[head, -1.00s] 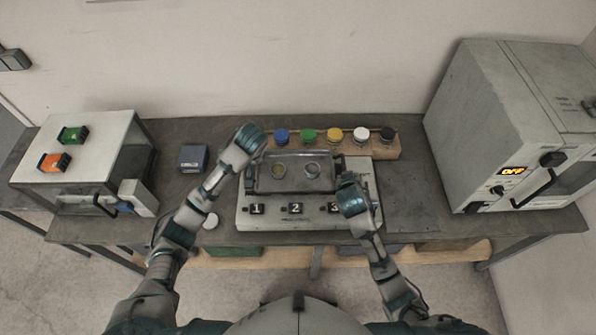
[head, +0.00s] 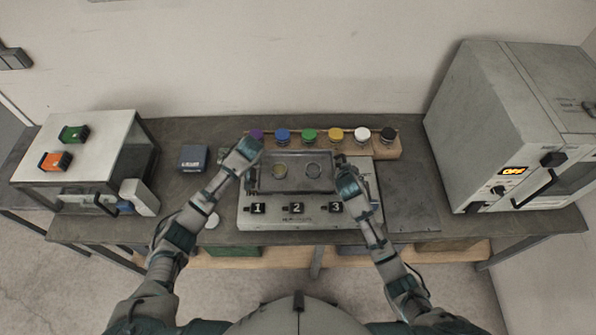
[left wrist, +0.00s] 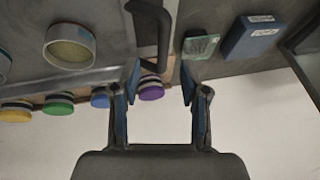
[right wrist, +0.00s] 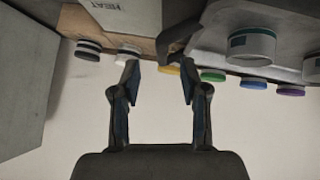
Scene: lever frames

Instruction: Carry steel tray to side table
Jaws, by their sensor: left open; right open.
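The steel tray (head: 296,187) lies on a grey numbered unit on the bench, holding two small round dishes (head: 279,171) (head: 313,170). My left gripper (head: 252,149) is open at the tray's left end. In the left wrist view the tray's dark handle (left wrist: 152,30) stands just ahead of the open fingers (left wrist: 160,82), apart from them. My right gripper (head: 343,163) is open at the tray's right end. In the right wrist view a dark handle (right wrist: 180,36) lies just ahead of its open fingers (right wrist: 158,76). I cannot make out for certain which surface is the side table.
Several coloured-lid jars (head: 335,135) stand in a wooden rack behind the tray. A blue box (head: 193,157) lies to the left. A white-topped cabinet (head: 100,135) bears green and orange items. A large oven (head: 490,110) reading OFF blocks the right. A dark flat plate (head: 411,205) is empty.

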